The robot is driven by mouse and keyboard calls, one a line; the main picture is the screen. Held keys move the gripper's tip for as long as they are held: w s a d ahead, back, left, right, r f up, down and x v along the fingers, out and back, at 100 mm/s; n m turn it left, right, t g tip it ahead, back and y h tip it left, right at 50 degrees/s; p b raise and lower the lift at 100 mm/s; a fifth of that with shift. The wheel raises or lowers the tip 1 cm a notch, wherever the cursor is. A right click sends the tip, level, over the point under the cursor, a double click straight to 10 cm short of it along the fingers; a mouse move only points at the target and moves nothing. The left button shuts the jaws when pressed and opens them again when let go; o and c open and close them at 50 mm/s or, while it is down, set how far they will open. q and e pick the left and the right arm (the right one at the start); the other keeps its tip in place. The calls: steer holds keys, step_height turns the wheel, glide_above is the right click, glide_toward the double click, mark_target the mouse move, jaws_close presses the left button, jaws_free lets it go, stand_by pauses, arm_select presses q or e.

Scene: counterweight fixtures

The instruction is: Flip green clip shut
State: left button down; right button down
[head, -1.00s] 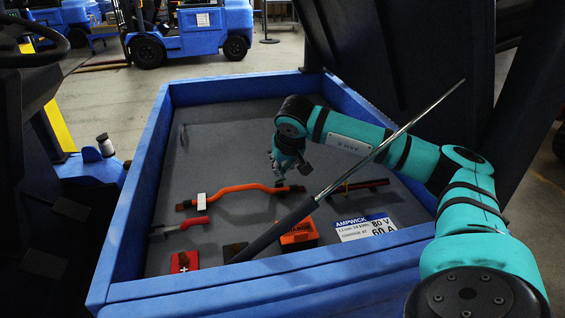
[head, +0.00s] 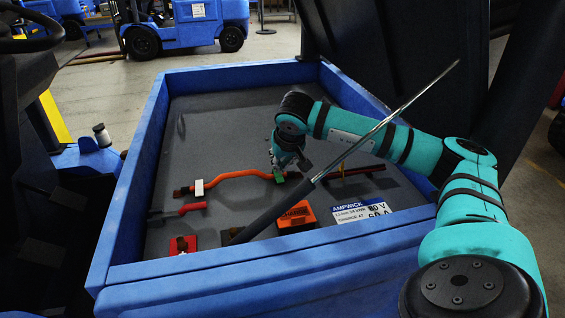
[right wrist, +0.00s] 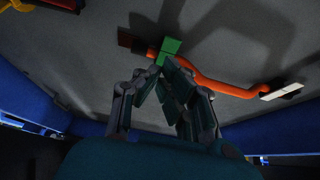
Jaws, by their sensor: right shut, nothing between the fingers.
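The green clip (head: 279,177) sits near the right end of the orange cable (head: 238,177) on the grey floor of the blue-walled bay. In the right wrist view the green clip (right wrist: 170,46) shows a flat green face beside the cable's dark end. My right gripper (head: 277,165) is shut and empty, just above and beside the clip. In the right wrist view its fingertips (right wrist: 161,68) meet close to the clip's lower edge; I cannot tell whether they touch it. Whether the clip's flap is fully closed is also unclear. My left gripper is not in view.
A white clip (head: 199,188) sits near the cable's left end. A grey rod (head: 390,120) slants across the bay in front of my arm. An orange box (head: 297,217), a red block (head: 183,245) and a label plate (head: 362,212) lie nearer. The bay's back floor is clear.

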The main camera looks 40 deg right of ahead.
steer(key=shift+r+p, duration=0.35)
steer(key=shift+r, duration=0.3)
steer(key=shift+a+r, duration=0.1)
steer(key=shift+r, duration=0.2)
steer(key=v, duration=1.1)
steer(key=shift+s, duration=0.25)
steer(key=shift+r, duration=0.1)
